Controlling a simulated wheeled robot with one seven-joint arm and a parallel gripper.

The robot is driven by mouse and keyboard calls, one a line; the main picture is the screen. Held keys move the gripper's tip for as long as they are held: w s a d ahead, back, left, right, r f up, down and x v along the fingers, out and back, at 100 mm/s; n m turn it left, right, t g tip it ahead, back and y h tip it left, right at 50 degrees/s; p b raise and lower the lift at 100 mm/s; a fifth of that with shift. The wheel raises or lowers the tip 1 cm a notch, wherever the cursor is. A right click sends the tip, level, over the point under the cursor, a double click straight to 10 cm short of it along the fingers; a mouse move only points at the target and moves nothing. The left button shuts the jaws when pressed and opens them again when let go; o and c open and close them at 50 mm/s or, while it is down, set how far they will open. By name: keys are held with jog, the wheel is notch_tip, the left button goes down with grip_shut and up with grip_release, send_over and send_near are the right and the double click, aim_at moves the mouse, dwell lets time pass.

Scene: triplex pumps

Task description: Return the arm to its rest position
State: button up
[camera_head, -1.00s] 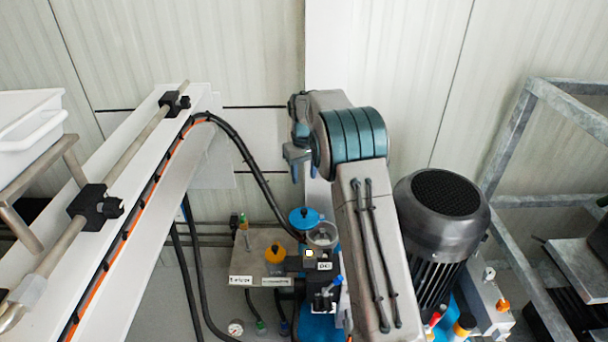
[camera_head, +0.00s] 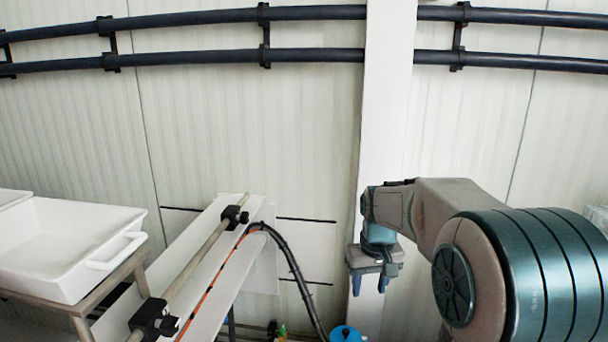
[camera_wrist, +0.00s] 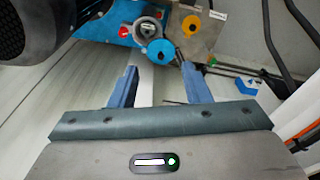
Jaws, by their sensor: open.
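My gripper (camera_head: 371,282) hangs at the end of my folded arm in the head view, in front of the white wall post. Its fingers point down and nothing is between them. In the wrist view my gripper (camera_wrist: 157,86) shows two blue fingers, apart and empty. Beyond them lies the pump unit, with a blue cap (camera_wrist: 161,52), an orange cap (camera_wrist: 191,25) and a red knob (camera_wrist: 125,32). In the head view only the top of a blue cap (camera_head: 346,333) shows at the bottom edge.
A white tub (camera_head: 75,245) sits on a metal frame at the left. A white slanted beam (camera_head: 215,240) carries a rod, black clamps and a cable. Dark pipes (camera_head: 190,20) run along the wall above. A dark motor (camera_wrist: 25,28) fills the wrist view's upper left corner.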

jog(key=s+r+m+p, duration=0.1)
jog(key=s+r+p, duration=0.1)
jog(key=s, duration=0.9)
jog(key=s+r+t+p, duration=0.1)
jog(key=s+r+p, duration=0.2)
jog(key=s, duration=0.9)
jog(key=shift+s+d+r+m+t+p, duration=0.2)
jog(key=shift+s+d+m+t+p, duration=0.15)
jog(key=shift+p, duration=0.25)
jog(key=shift+w, duration=0.1)
